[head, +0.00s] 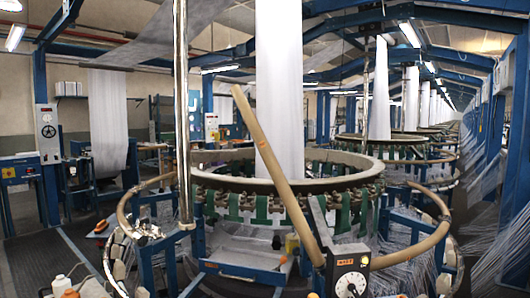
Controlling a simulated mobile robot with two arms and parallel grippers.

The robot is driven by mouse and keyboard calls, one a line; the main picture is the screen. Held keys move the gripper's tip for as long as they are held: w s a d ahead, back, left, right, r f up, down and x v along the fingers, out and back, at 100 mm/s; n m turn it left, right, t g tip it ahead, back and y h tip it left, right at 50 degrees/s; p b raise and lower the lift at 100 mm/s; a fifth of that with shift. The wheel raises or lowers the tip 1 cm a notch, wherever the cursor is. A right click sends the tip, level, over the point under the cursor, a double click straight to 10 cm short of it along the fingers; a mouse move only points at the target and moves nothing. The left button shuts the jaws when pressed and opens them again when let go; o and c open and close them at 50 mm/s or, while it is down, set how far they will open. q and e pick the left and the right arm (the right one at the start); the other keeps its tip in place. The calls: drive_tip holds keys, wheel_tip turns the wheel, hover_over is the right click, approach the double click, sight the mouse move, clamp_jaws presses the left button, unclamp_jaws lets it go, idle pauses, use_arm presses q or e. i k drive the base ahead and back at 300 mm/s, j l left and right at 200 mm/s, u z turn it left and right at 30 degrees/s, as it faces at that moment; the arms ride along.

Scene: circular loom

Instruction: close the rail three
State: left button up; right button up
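A tan rail (272,165) stands raised and tilted across the front of the near circular loom. A curved tan rail section (125,208) lies level at the left front. Another curved section (412,249) runs around the right front. The raised rail leaves a gap between these two. No number shows on any rail, so I cannot tell which is rail three. Neither of my grippers is in view.
The loom ring (225,178) with green and white bands stands behind the raised rail. A shiny vertical pole (182,120) rises at the left. White thread spools (62,284) are at the lower left. Dark floor (45,262) is open at the left.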

sight(287, 197)
drive_tip(key=i+l+z, duration=0.1)
drive_tip(key=i+l, duration=0.4)
drive_tip(key=l, duration=0.15)
drive_tip(key=i+l, duration=0.5)
drive_tip(key=l, duration=0.15)
drive_tip(key=z, duration=0.05)
